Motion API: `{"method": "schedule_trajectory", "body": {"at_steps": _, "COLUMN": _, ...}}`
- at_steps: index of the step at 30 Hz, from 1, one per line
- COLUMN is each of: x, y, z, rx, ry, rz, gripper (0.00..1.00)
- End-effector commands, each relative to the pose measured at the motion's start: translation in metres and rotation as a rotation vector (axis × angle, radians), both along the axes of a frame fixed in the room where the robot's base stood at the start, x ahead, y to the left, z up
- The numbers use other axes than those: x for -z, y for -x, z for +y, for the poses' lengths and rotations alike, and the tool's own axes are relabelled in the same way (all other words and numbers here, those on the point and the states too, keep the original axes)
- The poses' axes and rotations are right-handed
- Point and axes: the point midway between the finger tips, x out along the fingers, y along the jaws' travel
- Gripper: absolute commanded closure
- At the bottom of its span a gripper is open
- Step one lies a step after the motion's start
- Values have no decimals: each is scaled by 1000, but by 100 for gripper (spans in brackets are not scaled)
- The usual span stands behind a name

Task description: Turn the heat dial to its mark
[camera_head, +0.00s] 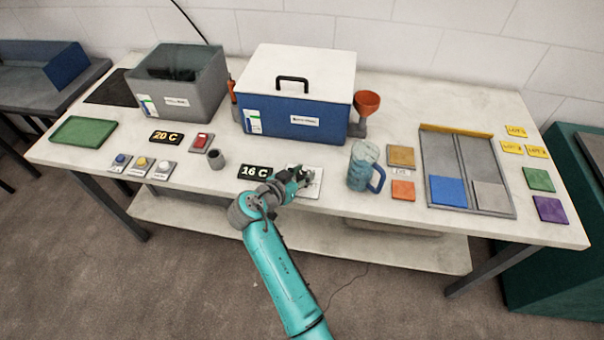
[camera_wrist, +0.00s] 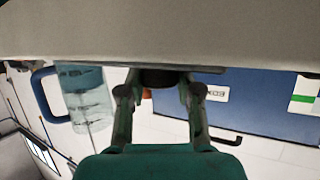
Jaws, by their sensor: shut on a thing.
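The heat dial shows as a dark round knob (camera_wrist: 160,79) in the wrist view, between the two fingertips of my gripper (camera_wrist: 159,88). The fingers are shut on it from both sides. In the head view my gripper (camera_head: 301,177) is at a pale plate (camera_head: 316,187) near the table's front edge, and it hides most of the dial. The dial's mark and pointer cannot be made out. A black display reading 16 C (camera_head: 255,172) stands just left of the gripper.
A blue clear jug (camera_head: 361,166) stands close to the right of my gripper. A blue box with a white lid (camera_head: 295,115) is behind it. A grey cup (camera_head: 216,159), buttons (camera_head: 141,163) and a 20 C display (camera_head: 166,138) lie to the left.

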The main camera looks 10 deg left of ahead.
Motion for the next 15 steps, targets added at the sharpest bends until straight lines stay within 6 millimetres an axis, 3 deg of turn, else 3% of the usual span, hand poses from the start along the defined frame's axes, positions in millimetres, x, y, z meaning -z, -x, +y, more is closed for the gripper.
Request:
{"method": "schedule_trajectory", "body": {"at_steps": 12, "x": 2, "y": 1, "z": 0, "rx": 6, "ry": 0, "rz": 5, "gripper": 100}}
{"method": "schedule_trajectory", "body": {"at_steps": 13, "x": 2, "y": 1, "z": 0, "rx": 6, "ry": 0, "rz": 5, "gripper": 59}}
{"method": "schedule_trajectory", "body": {"at_steps": 15, "x": 2, "y": 1, "z": 0, "rx": 6, "ry": 0, "rz": 5, "gripper": 41}}
